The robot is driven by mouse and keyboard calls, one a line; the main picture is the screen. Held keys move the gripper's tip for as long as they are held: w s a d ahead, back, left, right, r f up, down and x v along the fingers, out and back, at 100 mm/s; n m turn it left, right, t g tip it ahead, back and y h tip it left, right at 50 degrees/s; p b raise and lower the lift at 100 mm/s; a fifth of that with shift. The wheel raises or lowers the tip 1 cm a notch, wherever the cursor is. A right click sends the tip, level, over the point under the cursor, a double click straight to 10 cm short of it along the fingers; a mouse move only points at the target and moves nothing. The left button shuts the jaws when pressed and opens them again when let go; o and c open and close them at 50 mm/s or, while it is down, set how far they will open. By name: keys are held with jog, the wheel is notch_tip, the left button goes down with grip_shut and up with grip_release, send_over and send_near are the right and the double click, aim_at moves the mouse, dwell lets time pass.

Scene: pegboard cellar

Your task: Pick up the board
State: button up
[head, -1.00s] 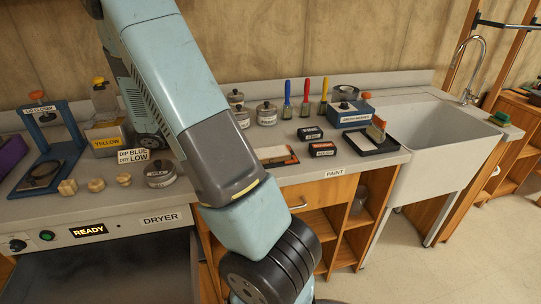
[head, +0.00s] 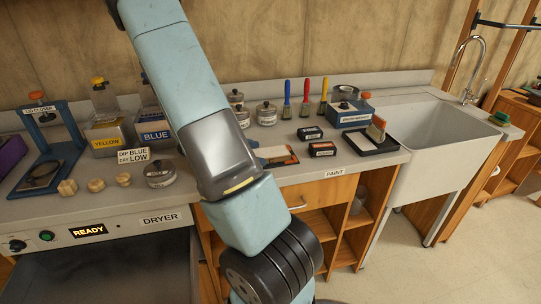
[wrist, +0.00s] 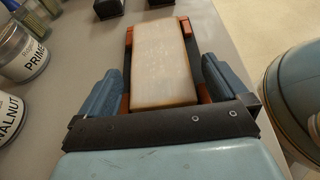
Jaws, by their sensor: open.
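The board (wrist: 162,65) is a pale wooden slab lying on a dark holder with orange-red ends (wrist: 185,27) in the wrist view. It also shows in the head view (head: 272,152), partly hidden by my arm, on the counter above the PAINT label. My gripper (wrist: 161,72) is open, with one blue-grey finger on each side of the board. The fingers appear apart from the board's sides, with a gap on both. In the head view my gripper is mostly hidden behind my arm.
A PRIMER can (wrist: 22,50) and a WALNUT can (wrist: 8,115) stand left of my gripper. Two small dark boxes (head: 322,149) sit right of the board. Brushes (head: 305,97) stand behind. The sink (head: 440,140) is farther right.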

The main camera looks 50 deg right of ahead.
jog(key=shift+x, duration=0.9)
jog(key=shift+c, duration=0.4)
jog(key=c, duration=1)
jog(key=shift+o, duration=0.2)
jog(key=shift+r, duration=0.2)
